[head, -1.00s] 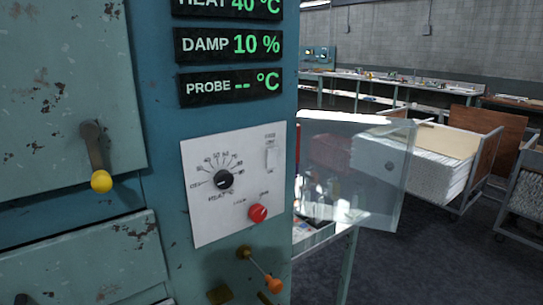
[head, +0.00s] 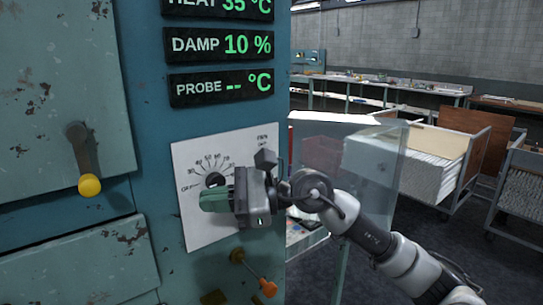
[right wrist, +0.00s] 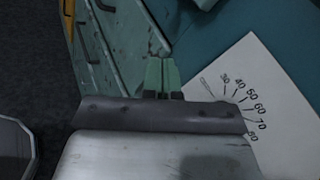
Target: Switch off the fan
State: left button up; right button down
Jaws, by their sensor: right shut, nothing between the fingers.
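The white control panel (head: 185,223) is on the front of the blue cabinet. Its black dial knob (head: 215,179) shows just above my right gripper's fingers. The small switch at the panel's upper right is hidden behind my gripper; part of its label shows. The red knob low on the panel is hidden too. My right gripper (head: 204,199) is in front of the panel, its green fingers pointing left, shut and empty. I cannot tell if it touches the panel. In the right wrist view the shut fingertips (right wrist: 163,62) show beside the panel's printed scale (right wrist: 247,97). My left gripper is not in view.
A lever with a yellow knob (head: 90,185) sticks out on the left. A lever with an orange end (head: 268,288) is below the panel. A clear pane (head: 372,175) stands out at the cabinet's right. Carts with white stacks (head: 405,165) stand farther right.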

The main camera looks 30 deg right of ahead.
jog(key=d+r+n+h, duration=0.1)
jog(key=d+r+h, duration=0.2)
jog(key=d+h, duration=0.4)
jog(key=d+r+t+h, duration=0.1)
jog(key=d+r+h, duration=0.2)
jog(key=d+h, duration=0.4)
jog(key=d, duration=0.6)
jog(key=shift+s+r+n+t, duration=0.25)
jog(key=shift+s+n+t, duration=0.05)
jog(key=shift+s+n, duration=0.1)
jog(key=shift+w, duration=0.15)
jog(key=w+r+p+x, duration=0.1)
jog(key=r+p+x, duration=0.1)
jog(key=x, duration=1)
jog(key=shift+w+f+p, duration=0.2)
jog(key=shift+w+p, duration=0.45)
jog(key=shift+p, duration=0.2)
jog(key=shift+a, duration=0.15)
